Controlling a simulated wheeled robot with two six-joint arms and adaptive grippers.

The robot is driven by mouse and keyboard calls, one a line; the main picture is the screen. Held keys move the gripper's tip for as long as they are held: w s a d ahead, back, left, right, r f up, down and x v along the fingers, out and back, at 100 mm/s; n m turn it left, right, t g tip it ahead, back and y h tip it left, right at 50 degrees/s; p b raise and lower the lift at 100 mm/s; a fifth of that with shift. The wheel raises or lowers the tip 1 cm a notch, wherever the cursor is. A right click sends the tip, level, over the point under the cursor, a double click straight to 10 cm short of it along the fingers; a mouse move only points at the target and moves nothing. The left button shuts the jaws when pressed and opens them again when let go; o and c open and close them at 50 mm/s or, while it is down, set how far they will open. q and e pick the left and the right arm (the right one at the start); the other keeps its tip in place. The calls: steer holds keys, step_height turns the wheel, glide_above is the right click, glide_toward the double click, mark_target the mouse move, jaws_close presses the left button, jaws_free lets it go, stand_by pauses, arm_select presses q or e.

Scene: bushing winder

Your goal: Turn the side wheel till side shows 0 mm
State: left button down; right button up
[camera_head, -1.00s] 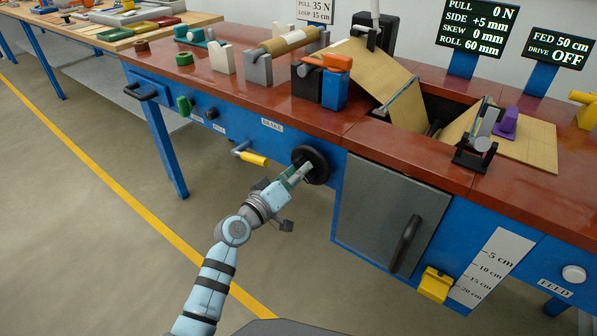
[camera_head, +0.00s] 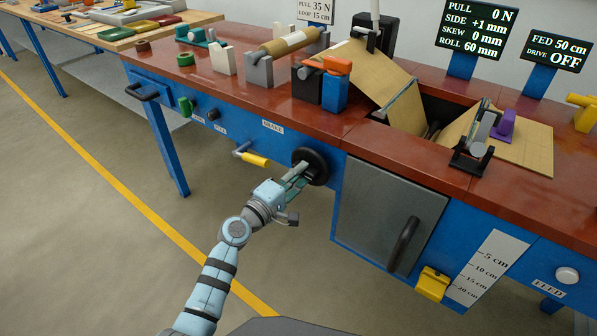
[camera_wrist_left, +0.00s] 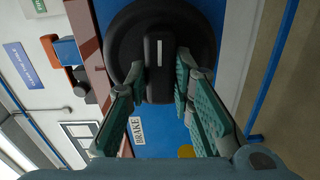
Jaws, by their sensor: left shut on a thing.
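A black round wheel (camera_head: 311,165) is on the blue front of the bench, right of the BRAKE label. My left gripper (camera_head: 301,173) is at the wheel's face. In the left wrist view the wheel (camera_wrist_left: 202,35) fills the top, and my left gripper's fingers (camera_wrist_left: 165,85) are shut on its black central grip bar (camera_wrist_left: 158,55), which has a white line. The dark readout board (camera_head: 472,30) shows PULL 0 N, SIDE +1 mm, SKEW 0 mm, ROLL 60 mm. My right gripper is not in view.
A yellow-handled crank (camera_head: 254,159) sits just left of the wheel. A grey door (camera_head: 388,217) with a black handle is to its right. Paper web (camera_head: 362,68) and rollers lie on the red bench top. The floor in front is clear.

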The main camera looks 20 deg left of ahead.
arm_select(q)
steer(key=shift+n, duration=0.6)
steer(key=shift+f, duration=0.1)
steer(key=c, duration=1.4)
jaws_free()
steer(key=v, duration=1.2)
